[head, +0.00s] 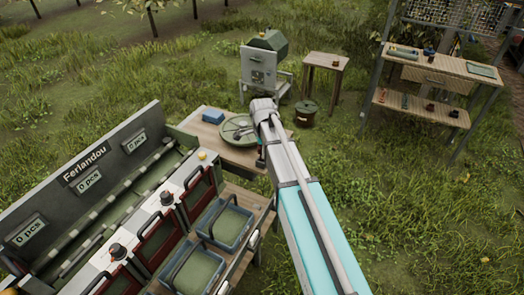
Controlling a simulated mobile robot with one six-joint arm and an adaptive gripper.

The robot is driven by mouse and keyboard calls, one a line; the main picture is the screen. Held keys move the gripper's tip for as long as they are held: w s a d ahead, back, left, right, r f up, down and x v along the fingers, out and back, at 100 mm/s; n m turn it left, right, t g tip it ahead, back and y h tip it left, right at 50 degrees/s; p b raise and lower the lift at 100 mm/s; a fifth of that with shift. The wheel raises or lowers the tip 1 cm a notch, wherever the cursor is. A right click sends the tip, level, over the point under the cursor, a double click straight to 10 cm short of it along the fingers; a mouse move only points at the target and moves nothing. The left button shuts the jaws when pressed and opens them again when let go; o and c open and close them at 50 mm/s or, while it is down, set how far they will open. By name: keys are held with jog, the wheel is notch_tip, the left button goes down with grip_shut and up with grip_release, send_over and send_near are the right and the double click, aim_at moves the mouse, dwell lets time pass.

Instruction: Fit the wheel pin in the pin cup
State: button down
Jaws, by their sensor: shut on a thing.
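A round green wheel-like disc (236,130) lies on the small wooden table at the end of the sorting machine. My arm reaches over from the lower right, and my gripper (261,160) points down at the disc's right side, near the table's right edge. My gripper is small here and partly hidden by my own arm. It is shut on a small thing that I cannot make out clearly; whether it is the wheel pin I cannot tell. I cannot pick out the pin cup. Whether the held thing touches the disc or the table I cannot tell.
A blue box (213,116) sits on the table's left part. The sorting machine (130,150) with blue crates (225,225) fills the lower left. Behind stand a green-topped machine (264,62), a stool (326,62), a round bin (306,113) and a workbench (440,65). Grass at right is clear.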

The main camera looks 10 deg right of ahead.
jog(key=shift+f+b, duration=1)
jog(key=shift+f, duration=0.1)
dwell(0.6)
jog(key=shift+c, duration=0.8)
grip_release()
jog(key=shift+o, duration=0.2)
jog(key=shift+o, duration=0.6)
jog(key=shift+r, duration=0.2)
jog(key=shift+r+p, duration=2.85)
jog(key=shift+p, duration=0.2)
jog(key=shift+s, duration=0.15)
